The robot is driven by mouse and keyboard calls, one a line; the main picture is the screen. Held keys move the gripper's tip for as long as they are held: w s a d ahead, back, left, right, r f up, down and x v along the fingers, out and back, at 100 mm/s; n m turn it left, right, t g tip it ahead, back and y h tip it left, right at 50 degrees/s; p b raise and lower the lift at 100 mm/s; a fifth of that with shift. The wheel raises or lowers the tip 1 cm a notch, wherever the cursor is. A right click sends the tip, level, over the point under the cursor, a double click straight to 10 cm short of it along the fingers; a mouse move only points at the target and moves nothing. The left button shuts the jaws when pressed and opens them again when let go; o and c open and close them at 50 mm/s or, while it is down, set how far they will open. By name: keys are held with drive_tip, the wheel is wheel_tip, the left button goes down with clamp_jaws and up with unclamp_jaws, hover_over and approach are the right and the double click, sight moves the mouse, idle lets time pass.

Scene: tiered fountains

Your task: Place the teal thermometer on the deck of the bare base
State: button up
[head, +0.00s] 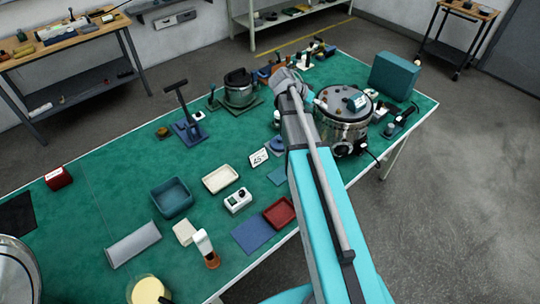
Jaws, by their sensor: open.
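A silver round base (343,128) stands at the right end of the green table, with a flat dark deck (328,94) on top. A small teal and white object (358,102) lies on the deck; it may be the teal thermometer, but it is too small to be sure. Small knob-like bits also show on the deck. My arm reaches across the table, and its end is just left of this base. My gripper's fingers cannot be made out; the arm hides them. I cannot tell whether anything is between them.
A teal box (394,75) is behind the silver base. Trays, including a teal one (171,197), and a white price card (259,157) occupy the front. Bare green table lies at left centre.

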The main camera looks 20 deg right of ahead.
drive_tip(key=s+a+f+n+y, duration=0.3)
drive_tip(key=s+a, duration=0.4)
drive_tip(key=a, duration=0.5)
drive_tip(key=s+a+f+n+y, duration=0.3)
drive_tip(key=s+a+n+y, duration=0.3)
drive_tip(key=a, duration=0.6)
drive_tip(key=shift+s+n, duration=1)
drive_tip(key=shift+s, duration=0.1)
